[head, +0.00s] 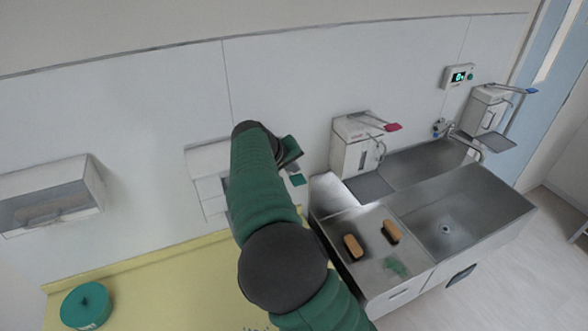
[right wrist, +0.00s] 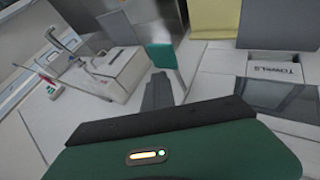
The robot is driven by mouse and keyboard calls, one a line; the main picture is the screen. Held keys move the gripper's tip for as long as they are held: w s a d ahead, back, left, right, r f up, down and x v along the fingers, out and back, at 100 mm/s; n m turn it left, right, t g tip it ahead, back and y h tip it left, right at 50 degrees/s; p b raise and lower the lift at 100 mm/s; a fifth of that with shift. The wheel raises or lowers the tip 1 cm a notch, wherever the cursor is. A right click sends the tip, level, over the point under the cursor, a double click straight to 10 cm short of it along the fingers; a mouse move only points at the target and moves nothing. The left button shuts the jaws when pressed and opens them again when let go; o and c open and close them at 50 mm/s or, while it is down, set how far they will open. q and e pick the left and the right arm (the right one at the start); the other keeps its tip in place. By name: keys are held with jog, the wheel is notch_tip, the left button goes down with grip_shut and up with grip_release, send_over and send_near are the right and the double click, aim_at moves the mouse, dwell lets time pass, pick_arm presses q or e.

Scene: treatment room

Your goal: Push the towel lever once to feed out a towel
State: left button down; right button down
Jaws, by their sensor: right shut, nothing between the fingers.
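The white towel dispenser (head: 203,160) is on the wall, partly hidden behind my right arm in the head view. In the right wrist view its box (right wrist: 235,62), lettered "TOWELS", is at the right. A teal paddle, which looks like the towel lever (head: 297,180), shows just right of my forearm; it also shows in the right wrist view (right wrist: 163,58). My right gripper (head: 291,152) is shut and empty, close to the paddle. In the right wrist view its dark fingers (right wrist: 157,92) point towards the paddle; I cannot tell whether they touch. My left gripper is not in view.
A white dispenser with a red-tipped lever (head: 357,145) is on the wall to the right, above a steel sink (head: 480,215) and a tray with two brushes (head: 352,246). A yellow counter (head: 150,280) with a green round container (head: 86,305) lies below. A wall box (head: 50,195) is at left.

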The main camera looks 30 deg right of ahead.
dwell(0.3)
jog(key=shift+w+d+r+p, duration=0.1)
jog(key=shift+w+r+p, duration=0.05)
jog(key=shift+r+p, duration=0.6)
jog(key=shift+w+r+p, duration=0.15)
jog(key=shift+r+p, duration=0.55)
jog(key=shift+p, duration=0.05)
jog(key=r+p, duration=0.4)
jog(key=r, duration=0.1)
jog(key=shift+w+p, duration=0.3)
jog(key=shift+p, duration=0.05)
jog(key=shift+f, duration=0.1)
